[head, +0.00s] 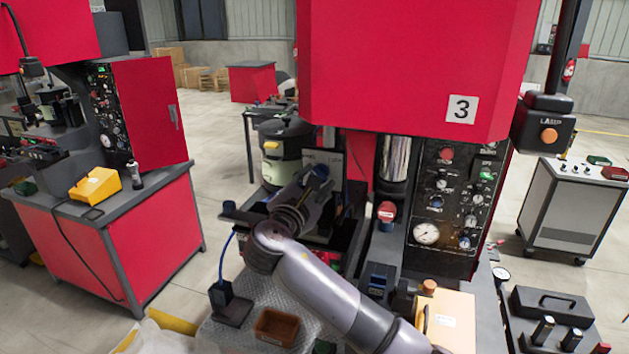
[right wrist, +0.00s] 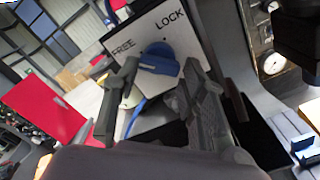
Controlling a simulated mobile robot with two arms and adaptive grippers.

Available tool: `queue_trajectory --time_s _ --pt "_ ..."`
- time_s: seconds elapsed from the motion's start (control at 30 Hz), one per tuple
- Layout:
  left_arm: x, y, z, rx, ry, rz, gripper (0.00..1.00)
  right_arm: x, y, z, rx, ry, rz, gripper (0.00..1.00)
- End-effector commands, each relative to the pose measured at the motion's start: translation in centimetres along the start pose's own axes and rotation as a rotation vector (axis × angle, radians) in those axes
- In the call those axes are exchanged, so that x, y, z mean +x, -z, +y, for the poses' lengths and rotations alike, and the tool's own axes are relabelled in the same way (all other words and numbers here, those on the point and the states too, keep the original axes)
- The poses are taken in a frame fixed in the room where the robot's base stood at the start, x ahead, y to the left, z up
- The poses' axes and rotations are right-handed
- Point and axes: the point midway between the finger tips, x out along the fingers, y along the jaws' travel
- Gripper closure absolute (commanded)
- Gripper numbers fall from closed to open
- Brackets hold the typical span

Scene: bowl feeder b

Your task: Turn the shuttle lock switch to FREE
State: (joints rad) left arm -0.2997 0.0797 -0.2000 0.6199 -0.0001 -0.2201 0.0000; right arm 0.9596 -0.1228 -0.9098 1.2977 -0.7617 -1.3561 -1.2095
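The shuttle lock switch is a blue knob (right wrist: 158,62) on a white plate (right wrist: 185,38) marked FREE at left and LOCK at right in the right wrist view. Which mark the knob points to I cannot tell. My right gripper (right wrist: 160,75) is open, with one dark finger on each side of the knob. Whether the fingers touch it is unclear. In the head view the knob (head: 320,172) shows small beside my right gripper (head: 312,183), which partly hides the plate (head: 333,160). My left gripper is not in view.
A red machine marked 3 (head: 400,60) stands close behind, with a dark gauge panel (head: 450,205) at right. A blue cable (head: 224,255), a brown tray (head: 277,327) and a beige box (head: 448,318) are on the bench. A green-and-black canister (head: 283,150) stands behind the switch.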

Motion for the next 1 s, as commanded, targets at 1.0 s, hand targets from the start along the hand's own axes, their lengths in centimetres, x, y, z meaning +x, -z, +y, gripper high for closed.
queue_trajectory --time_s 1.0 --pt "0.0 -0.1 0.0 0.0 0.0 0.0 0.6 -8.5 -0.1 0.2 0.005 -0.006 0.001 0.45"
